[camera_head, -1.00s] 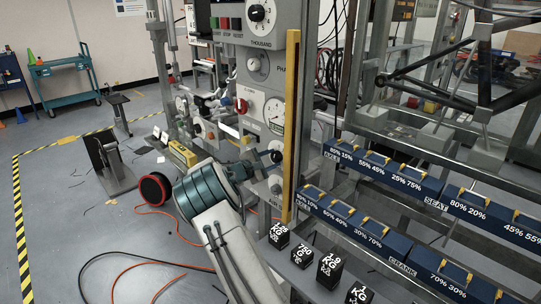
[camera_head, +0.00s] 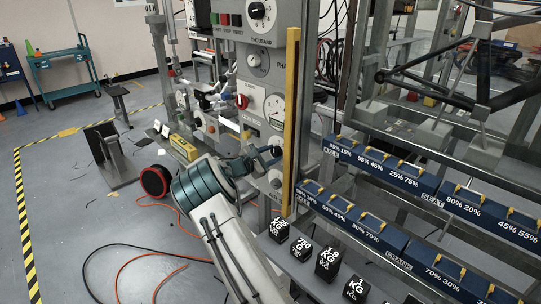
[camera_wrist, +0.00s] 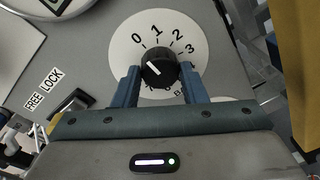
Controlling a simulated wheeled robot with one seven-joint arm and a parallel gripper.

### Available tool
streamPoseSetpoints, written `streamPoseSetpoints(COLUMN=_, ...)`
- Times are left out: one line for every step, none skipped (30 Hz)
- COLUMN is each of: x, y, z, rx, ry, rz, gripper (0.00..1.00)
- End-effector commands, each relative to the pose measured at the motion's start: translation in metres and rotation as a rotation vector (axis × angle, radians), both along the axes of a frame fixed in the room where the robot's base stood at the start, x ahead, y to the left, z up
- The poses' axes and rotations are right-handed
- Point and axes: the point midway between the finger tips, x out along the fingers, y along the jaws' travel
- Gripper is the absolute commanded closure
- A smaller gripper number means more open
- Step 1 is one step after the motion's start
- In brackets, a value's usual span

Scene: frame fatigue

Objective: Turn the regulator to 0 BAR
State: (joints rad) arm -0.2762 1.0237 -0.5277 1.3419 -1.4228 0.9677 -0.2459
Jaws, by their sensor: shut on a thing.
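The regulator (camera_wrist: 161,66) is a black round knob with a white pointer line, on a white dial. The numerals 0, 1, 2 and 3 show along the upper arc of the dial; the lower marks are partly hidden by the knob and my gripper. The pointer slants to the upper left, toward the 0 side; I cannot tell if it lines up exactly. My gripper (camera_wrist: 160,88) has one blue finger on each side of the knob and is shut on it. In the head view my gripper (camera_head: 262,158) reaches the grey panel, hiding most of the knob.
A yellow upright bar (camera_head: 291,120) stands close to the right of my gripper. A gauge (camera_head: 275,108) and a red knob (camera_head: 242,101) are on the panel above. Black weights (camera_head: 328,263) and blue bins (camera_head: 380,170) are at the right. FREE/LOCK labels (camera_wrist: 42,90) show at the wrist view's left.

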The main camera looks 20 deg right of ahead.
Motion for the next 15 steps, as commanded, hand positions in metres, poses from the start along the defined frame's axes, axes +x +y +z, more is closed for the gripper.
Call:
streamPoseSetpoints(x=-0.0001, y=-0.0003, z=0.0001, rx=-0.001, ry=0.001, rz=0.0, gripper=0.84)
streamPoseSetpoints(x=-0.0001, y=-0.0001, z=0.0002, rx=-0.001, ry=0.001, rz=0.0, gripper=0.59)
streamPoseSetpoints(x=-0.0001, y=-0.0001, z=0.0002, rx=-0.001, ry=0.001, rz=0.0, gripper=0.48)
streamPoseSetpoints(x=-0.0001, y=-0.0001, z=0.0002, rx=-0.001, ry=0.001, rz=0.0, gripper=0.4)
streamPoseSetpoints(x=-0.0001, y=-0.0001, z=0.0002, rx=-0.001, ry=0.001, rz=0.0, gripper=0.4)
streamPoseSetpoints(x=-0.0001, y=-0.0001, z=0.0002, rx=-0.001, ry=0.001, rz=0.0, gripper=0.4)
streamPoseSetpoints(x=-0.0001, y=-0.0001, z=0.0002, rx=-0.001, ry=0.001, rz=0.0, gripper=0.4)
streamPoseSetpoints(x=-0.0001, y=-0.0001, z=0.0002, rx=-0.001, ry=0.001, rz=0.0, gripper=0.4)
streamPoseSetpoints(x=-0.0001, y=-0.0001, z=0.0002, rx=0.0, ry=0.001, rz=0.0, gripper=0.4)
streamPoseSetpoints(x=-0.0001, y=-0.0001, z=0.0002, rx=0.0, ry=0.0, rz=0.0, gripper=0.4)
streamPoseSetpoints(x=-0.0001, y=-0.0001, z=0.0002, rx=0.0, ry=0.0, rz=0.0, gripper=0.4)
streamPoseSetpoints(x=-0.0001, y=0.0003, z=0.0002, rx=0.0, ry=0.0, rz=0.0, gripper=0.4)
streamPoseSetpoints(x=-0.0002, y=0.001, z=0.0003, rx=0.0, ry=0.0, rz=0.001, gripper=0.4)
streamPoseSetpoints(x=-0.0005, y=0.0023, z=0.0003, rx=0.0, ry=0.0, rz=0.001, gripper=0.4)
streamPoseSetpoints(x=-0.0012, y=0.0051, z=0.0006, rx=0.0, ry=0.0, rz=0.001, gripper=0.4)
